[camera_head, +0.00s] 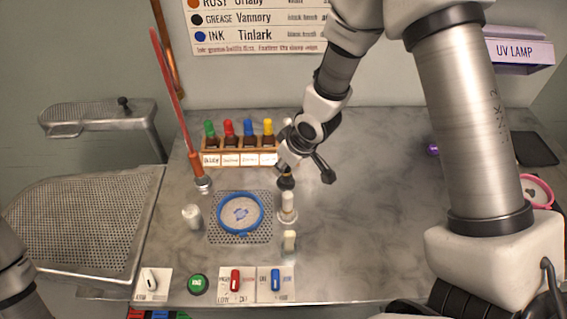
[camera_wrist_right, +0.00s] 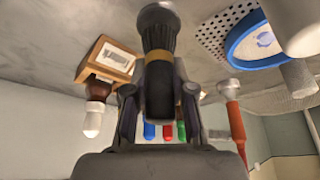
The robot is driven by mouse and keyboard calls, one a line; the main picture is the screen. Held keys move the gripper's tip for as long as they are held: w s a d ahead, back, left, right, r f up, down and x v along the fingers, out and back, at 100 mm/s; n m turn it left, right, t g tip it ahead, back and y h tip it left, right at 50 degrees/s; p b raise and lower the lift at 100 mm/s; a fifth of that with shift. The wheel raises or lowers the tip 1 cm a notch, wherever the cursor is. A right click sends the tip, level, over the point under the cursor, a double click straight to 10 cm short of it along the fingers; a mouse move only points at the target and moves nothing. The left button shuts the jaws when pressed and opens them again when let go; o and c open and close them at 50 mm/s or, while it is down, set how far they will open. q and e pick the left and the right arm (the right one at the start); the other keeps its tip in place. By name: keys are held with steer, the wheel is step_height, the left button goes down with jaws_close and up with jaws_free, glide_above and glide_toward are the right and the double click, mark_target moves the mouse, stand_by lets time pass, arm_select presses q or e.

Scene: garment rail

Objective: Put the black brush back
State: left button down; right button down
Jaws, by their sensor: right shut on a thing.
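The black brush (camera_head: 286,183) is in my right gripper (camera_head: 297,163), above the worktop in front of the bottle rack. A pale upright piece on a round base (camera_head: 288,207) stands just in front of the brush in the head view. I cannot tell whether the brush touches anything below. My left gripper is out of view.
A wooden rack (camera_head: 240,158) of coloured-cap bottles stands behind. A blue-rimmed dish (camera_head: 240,213) sits on a perforated plate (camera_head: 215,236). A red wand (camera_head: 177,100) stands left of the rack. A white cylinder (camera_head: 192,216) and switches (camera_head: 236,281) are nearer.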

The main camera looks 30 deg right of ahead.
steer(key=shift+f+b, duration=0.35)
steer(key=shift+f, duration=0.15)
steer(key=shift+f, duration=0.2)
stand_by(0.5)
steer(key=c, duration=0.6)
jaws_free()
steer(key=shift+r, duration=0.1)
steer(key=shift+r+p, duration=3.7)
steer(key=shift+p, duration=0.2)
